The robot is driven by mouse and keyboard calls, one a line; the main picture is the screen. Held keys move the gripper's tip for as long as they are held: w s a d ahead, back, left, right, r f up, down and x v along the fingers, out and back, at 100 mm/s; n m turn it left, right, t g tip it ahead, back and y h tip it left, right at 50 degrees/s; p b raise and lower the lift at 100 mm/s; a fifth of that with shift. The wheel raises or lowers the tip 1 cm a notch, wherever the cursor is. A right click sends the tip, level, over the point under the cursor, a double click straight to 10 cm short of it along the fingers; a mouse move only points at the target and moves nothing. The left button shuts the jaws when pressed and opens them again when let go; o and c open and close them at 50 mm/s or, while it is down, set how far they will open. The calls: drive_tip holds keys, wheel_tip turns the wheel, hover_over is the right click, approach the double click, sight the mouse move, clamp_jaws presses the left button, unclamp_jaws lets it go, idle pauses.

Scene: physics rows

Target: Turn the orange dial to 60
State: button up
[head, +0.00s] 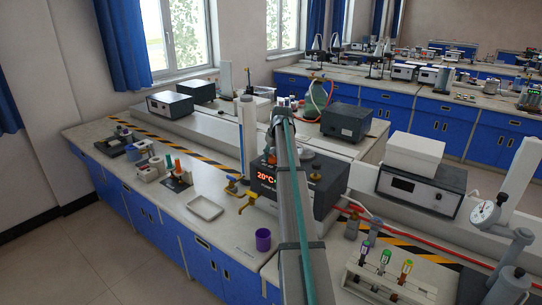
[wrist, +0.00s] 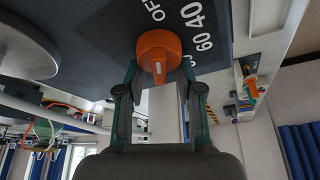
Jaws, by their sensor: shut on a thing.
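The orange dial (wrist: 158,50) is at the upper middle of the wrist view, on a dark panel marked OFF, 40 and 60, with another mark partly hidden. A short white line shows on the dial; I cannot tell which mark it points at. My gripper (wrist: 157,76) is shut on the dial, with one finger on each side. In the head view my arm covers the gripper and much of the dark grey device (head: 331,190). The device's lit display (head: 267,177) reads 20°C.
A white tray (head: 205,208), a purple cup (head: 263,239) and yellow taps (head: 248,201) are left of my arm. A rack with colored-handled tools (head: 388,283) and a white box on a dark instrument (head: 421,190) are to its right.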

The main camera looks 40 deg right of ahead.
drive_tip(key=m+h, duration=0.1)
drive_tip(key=m, duration=0.1)
drive_tip(key=m+b, duration=0.1)
drive_tip(key=m, duration=0.1)
drive_tip(key=shift+s+d+m+g+h, duration=0.1)
drive_tip(key=shift+d+m+g+h, duration=0.1)
drive_tip(key=shift+m+g+h, duration=0.15)
drive_tip(key=m, duration=0.2)
drive_tip(key=m+g+h+b, duration=0.1)
drive_tip(key=m, duration=0.1)
drive_tip(key=shift+s+d+m+g, duration=0.15)
drive_tip(key=shift+d+m+g, duration=0.05)
drive_tip(key=shift+m+g, duration=0.05)
drive_tip(key=m, duration=0.1)
drive_tip(key=m+g+b, duration=0.1)
drive_tip(key=m, duration=0.1)
drive_tip(key=m+h, duration=0.1)
drive_tip(key=shift+s+d+f+g, duration=0.1)
drive_tip(key=shift+s+g, duration=0.15)
drive_tip(key=shift+g, duration=0.05)
drive_tip(key=shift+s+m+g+b, duration=0.15)
drive_tip(key=shift+m+g+b, duration=0.15)
drive_tip(key=shift+m, duration=0.65)
drive_tip(key=shift+s+m+g+b, duration=0.15)
drive_tip(key=shift+m+g+b, duration=0.15)
drive_tip(key=shift+m, duration=0.65)
clamp_jaws()
drive_tip(key=o, duration=1.1)
unclamp_jaws()
drive_tip(key=shift+o, duration=0.2)
